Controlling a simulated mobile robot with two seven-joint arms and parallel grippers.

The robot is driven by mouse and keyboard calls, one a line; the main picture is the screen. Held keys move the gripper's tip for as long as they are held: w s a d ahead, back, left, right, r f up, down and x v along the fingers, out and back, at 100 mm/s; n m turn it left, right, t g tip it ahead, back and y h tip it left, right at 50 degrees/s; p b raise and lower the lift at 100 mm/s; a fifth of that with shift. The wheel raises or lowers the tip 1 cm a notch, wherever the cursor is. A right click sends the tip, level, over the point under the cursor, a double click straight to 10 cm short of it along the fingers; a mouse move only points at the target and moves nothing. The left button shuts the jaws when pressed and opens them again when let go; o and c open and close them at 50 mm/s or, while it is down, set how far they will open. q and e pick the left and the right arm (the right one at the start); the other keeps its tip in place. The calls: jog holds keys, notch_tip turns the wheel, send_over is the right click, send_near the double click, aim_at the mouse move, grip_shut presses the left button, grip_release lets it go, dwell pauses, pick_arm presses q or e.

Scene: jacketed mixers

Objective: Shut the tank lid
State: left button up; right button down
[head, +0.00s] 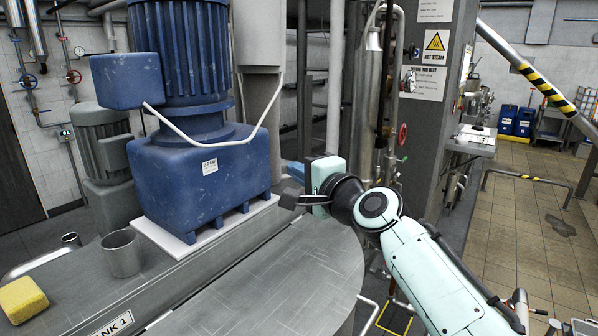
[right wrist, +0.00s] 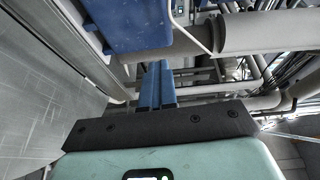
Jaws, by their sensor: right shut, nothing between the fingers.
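The tank (head: 115,300), with a label ending "NK 1", has a flat grey metal top. The tank lid (head: 275,275) is the rounded metal plate at the front right, past a straight seam. It lies about level with the top; I cannot tell whether its edge touches the rim. My right gripper (head: 293,172) is beyond the lid's far edge, beside the blue motor. Its blue fingers are together and empty in the right wrist view (right wrist: 156,85), where a metal sheet (right wrist: 45,90) runs along the left. My left gripper is not in view.
A large blue motor (head: 200,170) stands on the tank top. A metal cup (head: 121,253) and a yellow sponge (head: 22,299) are at the left. Pipes and a grey column (head: 425,125) stand behind my right arm. The tiled floor at the right has open room.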

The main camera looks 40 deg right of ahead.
dwell(0.8)
jog(key=c, duration=1.1)
grip_release()
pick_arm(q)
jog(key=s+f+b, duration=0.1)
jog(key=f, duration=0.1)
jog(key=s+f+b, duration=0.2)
pick_arm(e)
jog(key=s, duration=0.4)
jog(key=s+a, duration=0.1)
jog(key=s, duration=0.8)
jog(key=shift+s+a+r, duration=0.2)
jog(key=shift+a+r, duration=0.05)
jog(key=shift+r, duration=0.05)
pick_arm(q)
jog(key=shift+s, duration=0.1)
